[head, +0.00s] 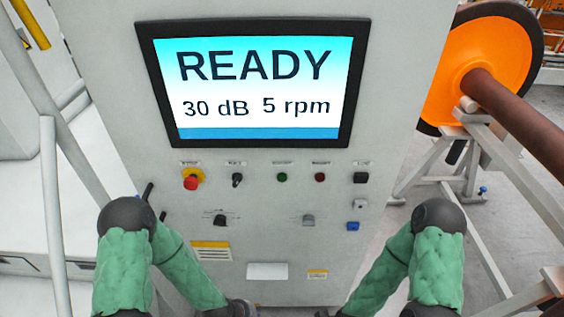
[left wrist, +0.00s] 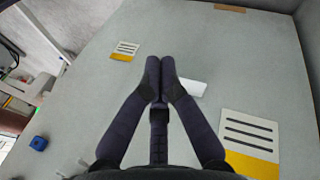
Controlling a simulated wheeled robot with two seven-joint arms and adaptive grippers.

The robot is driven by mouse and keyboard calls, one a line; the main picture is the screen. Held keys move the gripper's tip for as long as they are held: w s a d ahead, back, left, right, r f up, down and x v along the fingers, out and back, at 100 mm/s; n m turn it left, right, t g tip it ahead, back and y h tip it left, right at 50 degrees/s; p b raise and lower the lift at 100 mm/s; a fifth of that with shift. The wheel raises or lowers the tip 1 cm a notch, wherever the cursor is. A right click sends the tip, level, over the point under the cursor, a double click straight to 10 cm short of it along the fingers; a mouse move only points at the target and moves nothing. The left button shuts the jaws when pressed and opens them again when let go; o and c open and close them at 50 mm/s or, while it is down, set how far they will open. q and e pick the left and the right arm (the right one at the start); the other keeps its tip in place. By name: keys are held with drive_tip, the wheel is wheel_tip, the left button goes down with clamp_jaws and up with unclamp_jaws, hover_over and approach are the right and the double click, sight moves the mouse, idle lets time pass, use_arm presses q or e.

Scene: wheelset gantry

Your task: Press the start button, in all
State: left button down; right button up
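The control panel's green round button (head: 282,177) sits in the row below the screen, with a dark red button (head: 320,177) to its right. The labels above are too small to read, so I cannot confirm which is start. The screen (head: 255,80) reads READY, 30 dB, 5 rpm. My left gripper (left wrist: 160,72) is shut and empty, its fingertips together in front of the lower cabinet face by the white plate (left wrist: 190,88). In the head view my forearms run down to the bottom edge.
A red emergency-stop knob (head: 191,181) and a black selector (head: 237,180) are left of the green button. An orange wheel (head: 478,70) on a brown axle stands right of the cabinet. White rails are at left.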

sight(282, 178)
use_arm(q)
drive_tip(key=w+d+r+n+t+h+p, duration=0.1)
drive_tip(key=w+r+p, duration=0.3)
drive_tip(key=r+p, duration=0.4)
drive_tip(key=w+d+r+n+t+p, duration=0.3)
drive_tip(key=r+p, duration=0.6)
drive_tip(key=r, duration=0.9)
drive_tip(key=w+d+r+n+t+h+p, duration=0.1)
drive_tip(key=w+d+r+n+t+p, duration=0.1)
drive_tip(key=r+p, duration=0.6)
drive_tip(key=w+d+r+n, duration=0.1)
drive_tip(key=w+d+r, duration=0.1)
drive_tip(key=r, duration=0.3)
drive_tip(key=shift+w+d+n+t+h+p, duration=0.2)
drive_tip(key=shift+w+n+t+h+p, duration=0.15)
drive_tip(key=shift+w, duration=0.2)
drive_tip(key=shift+w, duration=0.1)
drive_tip(key=w+b, duration=0.2)
drive_tip(key=w, duration=0.6)
drive_tip(key=shift+w, duration=0.35)
drive_tip(key=shift+w, duration=0.15)
